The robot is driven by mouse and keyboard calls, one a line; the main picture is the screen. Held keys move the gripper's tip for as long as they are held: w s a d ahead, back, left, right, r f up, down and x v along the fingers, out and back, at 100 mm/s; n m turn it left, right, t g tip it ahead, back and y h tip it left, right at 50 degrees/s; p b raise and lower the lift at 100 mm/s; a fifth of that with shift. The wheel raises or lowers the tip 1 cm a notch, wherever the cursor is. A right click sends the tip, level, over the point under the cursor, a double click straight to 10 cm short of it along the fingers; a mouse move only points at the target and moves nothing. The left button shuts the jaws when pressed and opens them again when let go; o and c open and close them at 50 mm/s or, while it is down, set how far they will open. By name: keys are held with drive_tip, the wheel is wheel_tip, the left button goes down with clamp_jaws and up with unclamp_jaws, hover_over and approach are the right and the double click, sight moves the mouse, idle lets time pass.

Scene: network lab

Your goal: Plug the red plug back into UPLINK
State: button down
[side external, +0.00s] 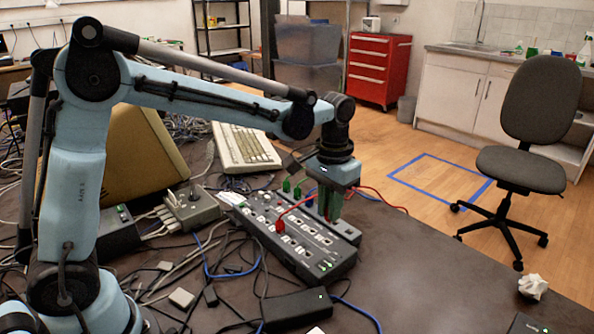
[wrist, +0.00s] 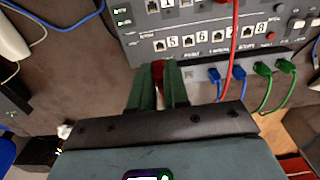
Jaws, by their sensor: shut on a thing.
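My gripper (wrist: 157,92) has green fingers shut on the red plug (wrist: 158,72), which shows as a narrow red strip between them. In the side view my gripper (side external: 330,205) hangs over the far edge of the dark switch box (side external: 340,262); the held plug is hidden there. In the wrist view the plug is by the edge of the box's grey port strip (wrist: 200,64), left of the blue plugs (wrist: 213,75). I cannot tell whether it touches a socket. The UPLINK label cannot be read.
A red cable (wrist: 235,45) crosses the box in the wrist view. Green plugs (wrist: 262,69) sit right of the blue ones.

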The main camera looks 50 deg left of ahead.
sight(329, 224)
drive_tip(key=shift+f, duration=1.95)
drive_tip(key=c, duration=1.6)
unclamp_jaws()
clamp_jaws()
drive_tip(key=shift+f, duration=0.85)
drive_tip(key=o, duration=0.6)
unclamp_jaws()
drive_tip(key=shift+c, duration=0.2)
